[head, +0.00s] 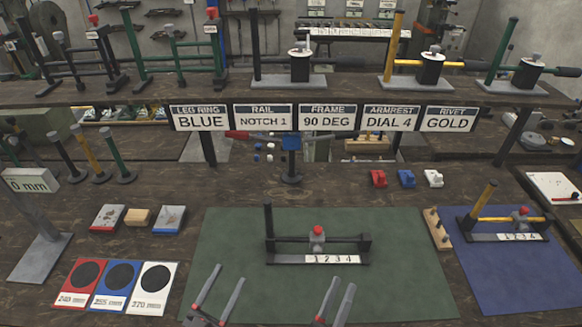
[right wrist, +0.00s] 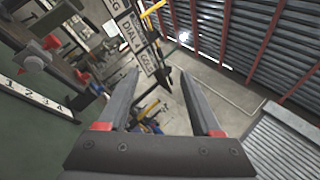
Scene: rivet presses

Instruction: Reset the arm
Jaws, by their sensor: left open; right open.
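My left gripper (head: 219,292) is open and empty over the front left part of the green mat (head: 225,235) in the head view. My right gripper (head: 338,300) is open and empty over the front of the same mat, further right. In the right wrist view its two fingers (right wrist: 160,92) are spread with nothing between them. A black fixture (head: 285,258) with an upright post, a red-topped slider and a 1 2 3 4 scale stands on the mat beyond both grippers. It shows at the left of the right wrist view, where the scale (right wrist: 30,98) is visible.
A blue mat (head: 520,280) at right holds a yellow-post fixture (head: 500,225). Red, blue and white cards (head: 122,285) lie front left. Signs (head: 325,117) hang from the shelf. A wooden peg block (head: 437,229) stands between the mats. The green mat's front middle looks clear.

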